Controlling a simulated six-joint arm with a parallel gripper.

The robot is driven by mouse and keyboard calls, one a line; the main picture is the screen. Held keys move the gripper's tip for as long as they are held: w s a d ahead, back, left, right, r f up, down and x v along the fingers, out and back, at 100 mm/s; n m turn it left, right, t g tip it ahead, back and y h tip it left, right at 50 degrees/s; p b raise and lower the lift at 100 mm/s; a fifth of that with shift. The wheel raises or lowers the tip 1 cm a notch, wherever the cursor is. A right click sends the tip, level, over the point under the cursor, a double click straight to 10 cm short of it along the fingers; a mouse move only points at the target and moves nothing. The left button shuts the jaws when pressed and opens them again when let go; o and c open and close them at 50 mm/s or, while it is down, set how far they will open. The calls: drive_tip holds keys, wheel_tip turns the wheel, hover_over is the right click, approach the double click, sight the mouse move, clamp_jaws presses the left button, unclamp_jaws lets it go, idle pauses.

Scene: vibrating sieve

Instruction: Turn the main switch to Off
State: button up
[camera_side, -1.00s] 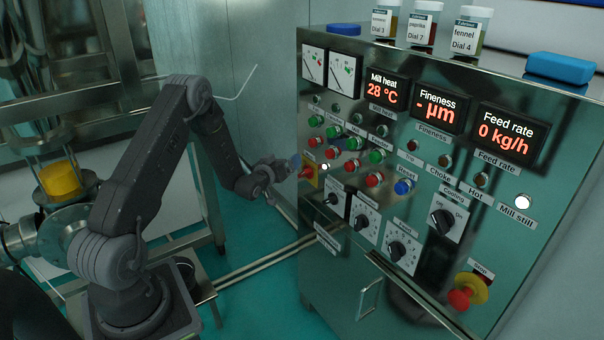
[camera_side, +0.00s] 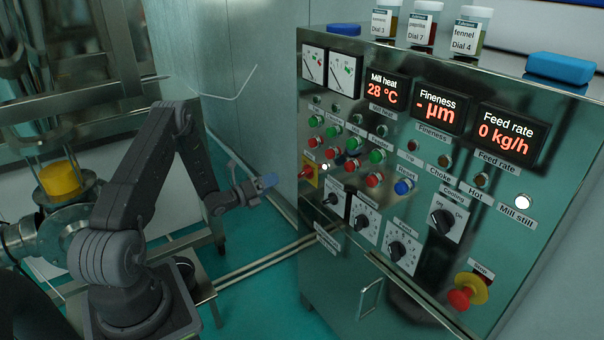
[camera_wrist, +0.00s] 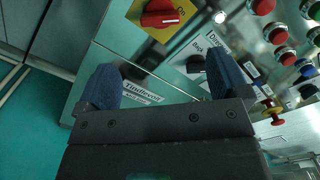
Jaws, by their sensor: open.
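The main switch is a red rotary handle (camera_side: 305,173) on a yellow plate at the left edge of the control panel. In the wrist view the red handle (camera_wrist: 160,13) shows near the top, lying roughly crosswise in the picture on its yellow plate.
The steel control panel (camera_side: 335,255) carries several red and green buttons, dials (camera_side: 397,251) and a red mushroom stop button (camera_side: 466,293). Labelled jars (camera_side: 424,24) and a blue block (camera_side: 561,68) stand on top.

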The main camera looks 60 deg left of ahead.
sight(302, 172)
drive_tip(key=shift+m, duration=0.6)
drive_tip(key=w, duration=1.3)
drive_tip(key=shift+w+f, duration=0.1)
drive_tip(key=shift+w, duration=0.2)
drive_tip(key=shift+c, duration=0.3)
drive_tip(key=c, duration=0.9)
